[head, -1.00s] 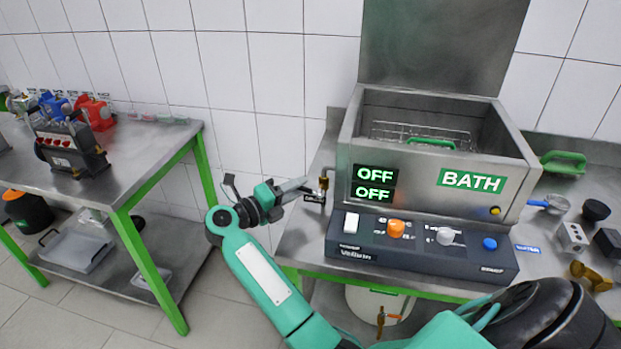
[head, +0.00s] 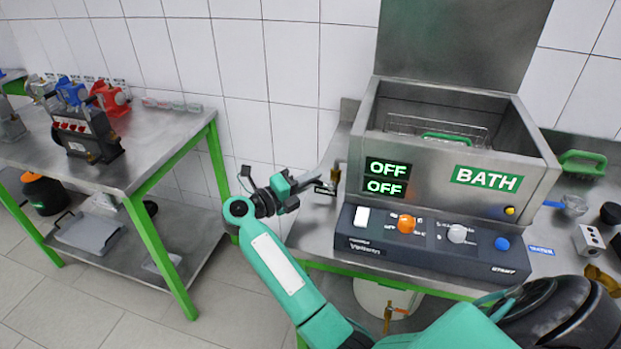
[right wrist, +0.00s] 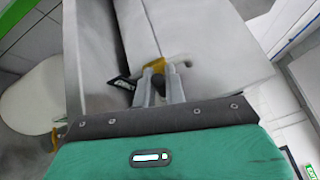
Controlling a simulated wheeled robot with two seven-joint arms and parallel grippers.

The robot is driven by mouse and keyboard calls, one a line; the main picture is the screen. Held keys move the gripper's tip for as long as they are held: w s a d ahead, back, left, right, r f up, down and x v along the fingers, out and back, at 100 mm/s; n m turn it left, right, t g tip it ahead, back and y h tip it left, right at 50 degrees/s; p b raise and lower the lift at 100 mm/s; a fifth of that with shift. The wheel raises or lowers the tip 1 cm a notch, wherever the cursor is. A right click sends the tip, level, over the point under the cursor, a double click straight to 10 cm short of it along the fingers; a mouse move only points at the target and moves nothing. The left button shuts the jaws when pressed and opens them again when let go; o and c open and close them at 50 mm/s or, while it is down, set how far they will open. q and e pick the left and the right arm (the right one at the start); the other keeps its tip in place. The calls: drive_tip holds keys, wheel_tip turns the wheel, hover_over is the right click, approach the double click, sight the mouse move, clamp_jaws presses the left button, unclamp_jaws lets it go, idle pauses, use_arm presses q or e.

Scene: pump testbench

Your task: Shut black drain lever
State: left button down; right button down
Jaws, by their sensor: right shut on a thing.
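The steel bath (head: 430,184) stands on the right bench with its lid up. A small brass drain valve (head: 336,174) sticks out of its left side, and it also shows in the right wrist view (right wrist: 178,62). A black tag with white lettering (right wrist: 122,83) is beside the valve. My right gripper (head: 321,177) reaches the valve from the left. In the right wrist view its two fingers (right wrist: 160,80) are at the valve, shut on the small black drain lever (right wrist: 171,77), which they largely hide. My left gripper is not in view.
The control box (head: 430,243) with knobs and buttons sits in front of the bath. A white bucket (head: 375,297) with a brass tap is below the bench. A left table (head: 150,150) carries pump units. Floor between the tables is clear.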

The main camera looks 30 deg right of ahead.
drive_tip(key=shift+f+n+h, duration=0.45)
drive_tip(key=shift+n+h, duration=0.05)
drive_tip(key=shift+n, duration=0.2)
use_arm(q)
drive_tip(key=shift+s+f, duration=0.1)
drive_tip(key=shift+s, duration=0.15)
use_arm(e)
drive_tip(key=shift+f+n+h, duration=0.15)
drive_tip(key=shift+n+h, duration=0.15)
drive_tip(key=shift+n, duration=0.1)
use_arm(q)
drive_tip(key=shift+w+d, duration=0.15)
use_arm(e)
drive_tip(key=c, duration=1.5)
unclamp_jaws()
drive_tip(key=shift+o, duration=0.2)
